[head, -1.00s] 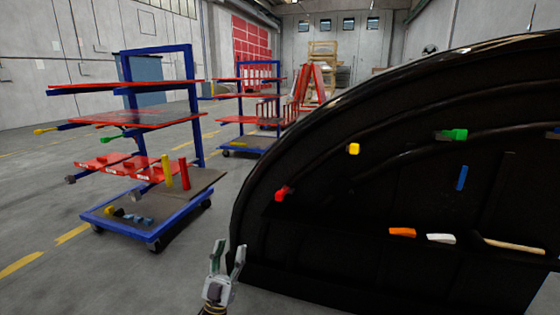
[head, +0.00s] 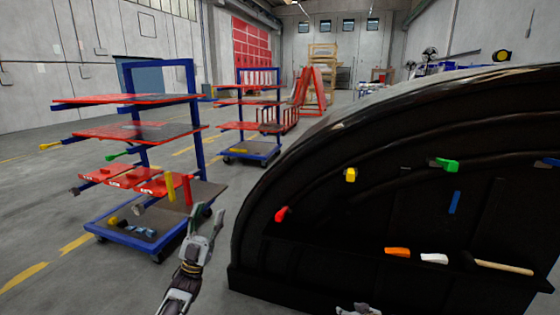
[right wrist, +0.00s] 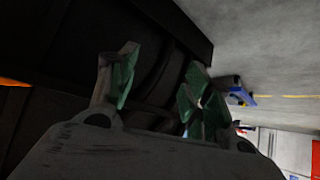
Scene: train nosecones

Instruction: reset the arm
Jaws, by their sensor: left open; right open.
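My left gripper (head: 206,212) is open and empty in the head view, pointing up, between the near rack and the black nosecone (head: 300,255). It looks apart from both, though its fingers overlap the rack's base in the picture. Part of my right gripper (head: 358,309) shows at the bottom edge of the head view, in front of the nosecone. In the right wrist view my right gripper (right wrist: 162,78) has its green-padded fingers spread, with nothing between them. Dark nosecone panels lie behind it there.
The nosecone carries a red clamp (head: 282,214), a yellow clamp (head: 350,174), a green clamp (head: 446,165), and a ledge with a hammer (head: 500,267). A blue wheeled rack (head: 128,237) with red shelves stands left. Grey floor (head: 60,225) is free at far left.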

